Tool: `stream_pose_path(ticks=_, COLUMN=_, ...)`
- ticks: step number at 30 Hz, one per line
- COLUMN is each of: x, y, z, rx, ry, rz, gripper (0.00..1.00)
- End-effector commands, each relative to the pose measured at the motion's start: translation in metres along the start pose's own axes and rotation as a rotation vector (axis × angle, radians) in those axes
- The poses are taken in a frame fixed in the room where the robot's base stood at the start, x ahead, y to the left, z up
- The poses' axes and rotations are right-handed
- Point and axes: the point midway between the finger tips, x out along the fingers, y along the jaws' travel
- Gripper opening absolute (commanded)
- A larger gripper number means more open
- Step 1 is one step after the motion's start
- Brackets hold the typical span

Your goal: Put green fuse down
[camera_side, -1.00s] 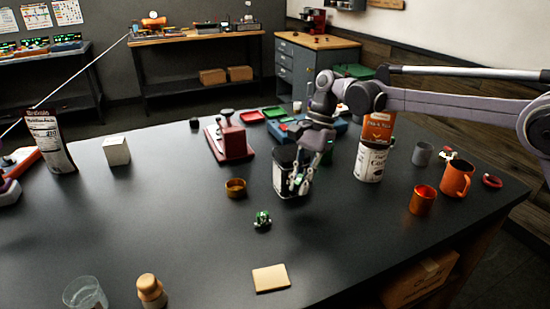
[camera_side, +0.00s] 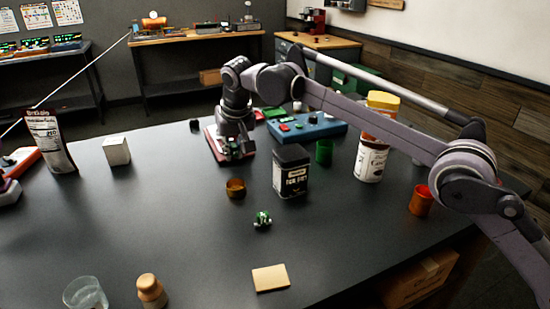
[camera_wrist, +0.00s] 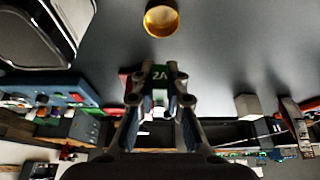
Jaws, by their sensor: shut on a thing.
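Another small green and silver part (camera_side: 262,219) lies on the open table in front, apart from my gripper.
A black canister (camera_side: 290,172), brass cup (camera_side: 236,188) and green cup (camera_side: 323,152) stand right of and before my gripper. A blue panel with buttons (camera_side: 310,128) lies behind. A white box (camera_side: 117,151) stands left. The table's left middle is clear.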

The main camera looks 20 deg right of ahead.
Motion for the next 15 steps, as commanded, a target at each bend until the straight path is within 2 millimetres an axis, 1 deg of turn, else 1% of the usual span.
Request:
stream_pose_path(ticks=3, x=0.002, y=-0.002, z=-0.002, rx=-0.024, ry=0.010, rz=-0.010, gripper=0.00)
stream_pose_path(ticks=7, x=0.009, y=-0.003, z=0.001, rx=-0.025, ry=0.010, rz=-0.011, gripper=0.00)
stream_pose_path(ticks=15, x=0.034, y=-0.002, z=0.011, rx=-0.023, ry=0.008, rz=-0.010, gripper=0.00)
